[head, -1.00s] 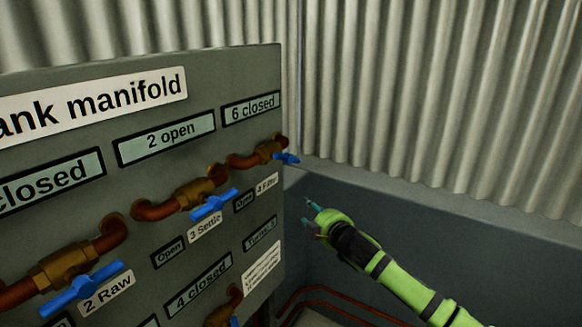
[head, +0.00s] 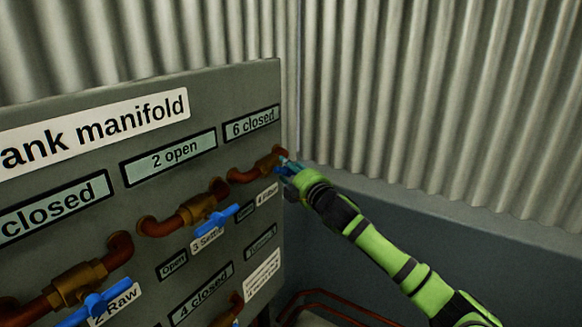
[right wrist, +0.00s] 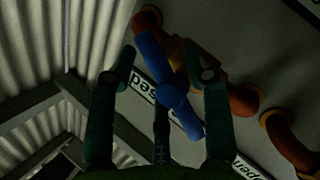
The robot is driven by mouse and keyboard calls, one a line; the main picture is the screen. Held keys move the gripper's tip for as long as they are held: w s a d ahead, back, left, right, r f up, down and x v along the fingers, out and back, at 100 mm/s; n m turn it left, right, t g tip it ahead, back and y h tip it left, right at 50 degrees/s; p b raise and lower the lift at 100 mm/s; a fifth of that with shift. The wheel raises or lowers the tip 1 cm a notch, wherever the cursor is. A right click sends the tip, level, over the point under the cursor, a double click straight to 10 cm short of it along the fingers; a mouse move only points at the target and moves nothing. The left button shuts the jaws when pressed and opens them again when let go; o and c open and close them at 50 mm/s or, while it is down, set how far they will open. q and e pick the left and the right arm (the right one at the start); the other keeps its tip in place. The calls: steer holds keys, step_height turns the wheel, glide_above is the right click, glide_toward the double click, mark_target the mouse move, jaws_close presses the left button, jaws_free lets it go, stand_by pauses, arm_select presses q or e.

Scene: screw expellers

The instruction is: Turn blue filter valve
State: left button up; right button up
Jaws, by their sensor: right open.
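The blue filter valve handle (right wrist: 152,57) is the far right one in the panel's upper row, below the "6 closed" display (head: 251,123). Its brass body and copper pipe (head: 243,174) show in the head view, but my gripper mostly hides the handle there. My right gripper (head: 286,166) is at this valve, at the panel's right edge. My left gripper is not in view.
The grey tank manifold panel (head: 60,210) also bears the blue settle valve handle (head: 216,217) under "2 open" and the blue raw valve handle (head: 92,304). A corrugated metal wall (head: 430,90) stands behind.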

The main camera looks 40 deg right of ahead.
jaws_close()
